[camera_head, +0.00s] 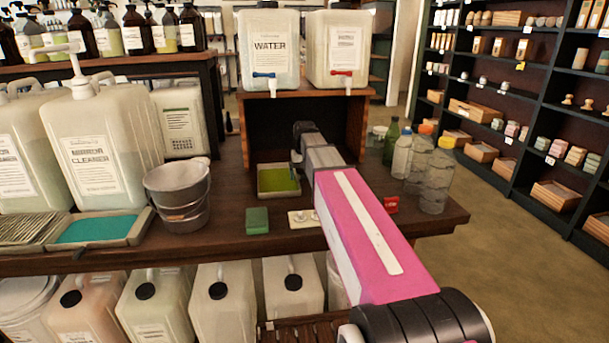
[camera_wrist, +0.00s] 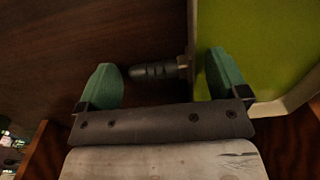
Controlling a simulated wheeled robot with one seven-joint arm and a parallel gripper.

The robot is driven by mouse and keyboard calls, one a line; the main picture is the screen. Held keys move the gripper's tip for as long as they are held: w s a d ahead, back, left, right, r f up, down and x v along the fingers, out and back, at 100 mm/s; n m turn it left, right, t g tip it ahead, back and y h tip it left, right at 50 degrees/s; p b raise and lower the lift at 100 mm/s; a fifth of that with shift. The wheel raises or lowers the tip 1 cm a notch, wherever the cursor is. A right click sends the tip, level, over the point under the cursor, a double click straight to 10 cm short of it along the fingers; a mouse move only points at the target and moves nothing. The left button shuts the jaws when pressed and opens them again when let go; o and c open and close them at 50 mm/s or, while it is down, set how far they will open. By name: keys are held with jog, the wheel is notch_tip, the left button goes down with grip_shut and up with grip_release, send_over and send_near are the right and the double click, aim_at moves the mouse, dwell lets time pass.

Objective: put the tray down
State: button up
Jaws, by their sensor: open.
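A shallow, pale-rimmed tray (camera_head: 262,193) with a yellow-green bottom or contents sits on the dark wooden table (camera_head: 232,183), at the front of the wooden stand. Its wall and green inside fill the upper right of the wrist view (camera_wrist: 258,45). My gripper (camera_wrist: 161,62) is open, with its green-tipped fingers apart. A dark rounded stub (camera_wrist: 155,72) shows between the fingers, beside the tray's wall. The right finger overlaps the tray in the wrist view, and the left finger is outside it. I cannot tell whether either finger touches it. In the head view my arm partly hides the gripper.
Water containers with taps (camera_head: 268,50) stand on the stand (camera_head: 356,125). A metal bucket (camera_head: 180,192) is left of the tray. A green block (camera_head: 257,220) lies in front. Little table is clear.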

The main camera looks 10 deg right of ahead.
notch_tip(320, 180, up, 12)
jog(key=shift+r, duration=0.15)
dwell(0.5)
